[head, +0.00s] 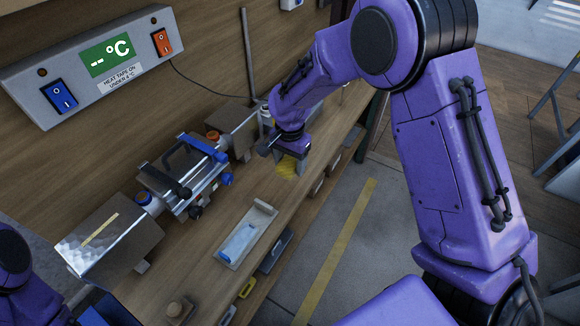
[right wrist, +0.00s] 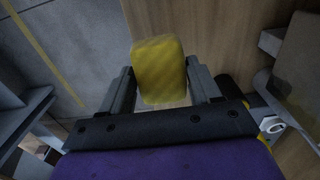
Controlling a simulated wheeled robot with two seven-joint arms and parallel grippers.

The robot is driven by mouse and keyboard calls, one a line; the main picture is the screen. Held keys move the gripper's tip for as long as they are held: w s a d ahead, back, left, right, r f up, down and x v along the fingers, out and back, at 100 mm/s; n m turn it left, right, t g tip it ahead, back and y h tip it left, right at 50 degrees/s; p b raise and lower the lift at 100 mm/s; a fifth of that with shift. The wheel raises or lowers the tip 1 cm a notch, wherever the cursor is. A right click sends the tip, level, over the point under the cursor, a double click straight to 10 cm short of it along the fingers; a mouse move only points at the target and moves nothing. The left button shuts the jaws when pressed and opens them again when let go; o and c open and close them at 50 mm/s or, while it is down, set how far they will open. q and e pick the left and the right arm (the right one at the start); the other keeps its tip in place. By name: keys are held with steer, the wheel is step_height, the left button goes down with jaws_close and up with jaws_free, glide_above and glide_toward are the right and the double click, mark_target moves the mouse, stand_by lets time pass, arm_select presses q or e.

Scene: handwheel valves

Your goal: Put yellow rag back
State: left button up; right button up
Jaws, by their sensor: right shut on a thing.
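The yellow rag (head: 287,171) shows just below my right gripper (head: 284,156), over the right end of the wooden bench. In the right wrist view the yellow rag (right wrist: 158,70) is a soft-edged block between the two fingers of my right gripper (right wrist: 161,88). The gripper is shut on it. I cannot tell whether the rag touches the bench top. Only a part of my left arm shows at the lower left of the head view; its gripper is out of view.
The valve assembly (head: 185,180) with black and blue handles stands on the bench (head: 215,290). A small tray (head: 262,209) holding a blue-and-white item lies near the front edge. A control box (head: 90,68) with switches is on the wall. Open floor (head: 345,215) lies in front.

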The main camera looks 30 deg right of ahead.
steer(key=w+d+f, duration=0.1)
steer(key=f, duration=0.1)
steer(key=w+f, duration=0.2)
steer(key=w+d+f+p, duration=0.1)
steer(key=f, duration=0.1)
steer(key=shift+w+d, duration=0.15)
steer(key=shift+d, duration=0.2)
step_height(320, 180, down, 2)
steer(key=shift+a+f+p, duration=0.1)
steer(key=shift+f+p, duration=0.1)
steer(key=shift+p, duration=0.65)
steer(key=shift+f, duration=0.3)
steer(key=shift+f, duration=0.1)
steer(key=o, duration=1)
step_height(320, 180, up, 12)
steer(key=b, duration=0.3)
